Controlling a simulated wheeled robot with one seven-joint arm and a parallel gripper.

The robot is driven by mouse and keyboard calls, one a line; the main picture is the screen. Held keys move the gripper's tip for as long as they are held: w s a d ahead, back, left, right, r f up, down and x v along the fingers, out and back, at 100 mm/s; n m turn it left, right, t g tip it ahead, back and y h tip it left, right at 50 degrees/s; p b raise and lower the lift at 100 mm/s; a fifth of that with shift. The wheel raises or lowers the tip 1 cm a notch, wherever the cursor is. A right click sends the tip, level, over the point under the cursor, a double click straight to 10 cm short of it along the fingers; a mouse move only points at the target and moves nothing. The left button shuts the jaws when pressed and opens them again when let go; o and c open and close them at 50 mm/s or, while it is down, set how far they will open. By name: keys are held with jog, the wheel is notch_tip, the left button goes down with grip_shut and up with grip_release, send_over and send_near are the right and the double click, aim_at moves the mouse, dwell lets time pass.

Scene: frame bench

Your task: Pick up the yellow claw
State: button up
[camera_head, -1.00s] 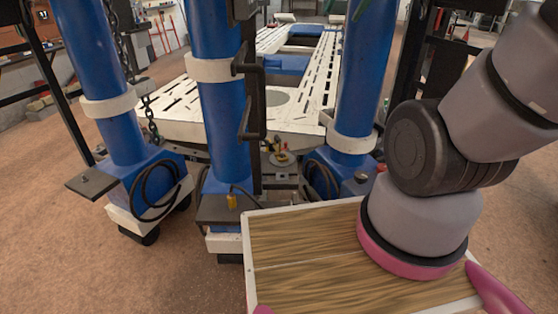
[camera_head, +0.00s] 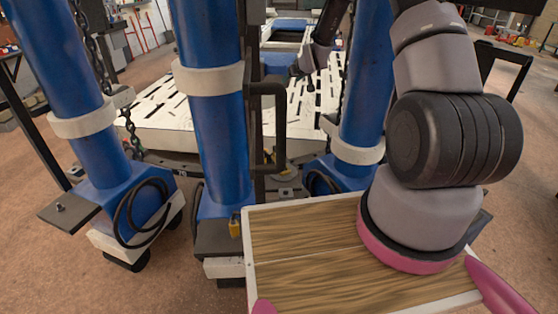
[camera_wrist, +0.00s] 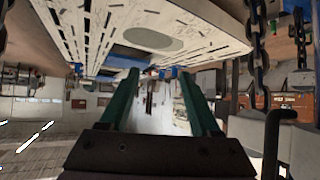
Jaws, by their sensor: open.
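My gripper (camera_wrist: 157,74) shows in the wrist view as two green fingers spread well apart, with nothing between them. In the head view my gripper (camera_head: 300,70) hangs over the white slotted frame bench, beside the right blue post. I cannot surely make out the yellow claw. A small yellow item (camera_head: 234,224) sits on the base of the middle blue post, well below my gripper. Another small yellowish spot (camera_head: 285,172) lies low between the middle and right posts. I cannot tell whether either is the claw.
Blue posts (camera_head: 210,120) with white collars stand in front of the white slotted bench (camera_head: 165,120). A chain (camera_wrist: 258,35) hangs at the right of the wrist view. A black handle (camera_head: 280,125) sticks out from the middle post. Brown floor is clear at front left.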

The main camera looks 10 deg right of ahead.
jog(key=a+f+t, duration=0.1)
jog(key=f, duration=1.1)
jog(key=a+f+y, duration=0.1)
jog(key=a+f, duration=0.1)
jog(key=f, duration=1)
jog(key=a+f+n+t, duration=0.1)
jog(key=f, duration=1.1)
jog(key=shift+w+a+f+t, duration=0.15)
jog(key=shift+a+f+t, duration=0.15)
jog(key=shift+a, duration=0.1)
jog(key=shift+x, duration=2.85)
jog(key=shift+d+r, duration=0.15)
jog(key=shift+r, duration=0.05)
grip_shut()
jog(key=shift+w, duration=0.1)
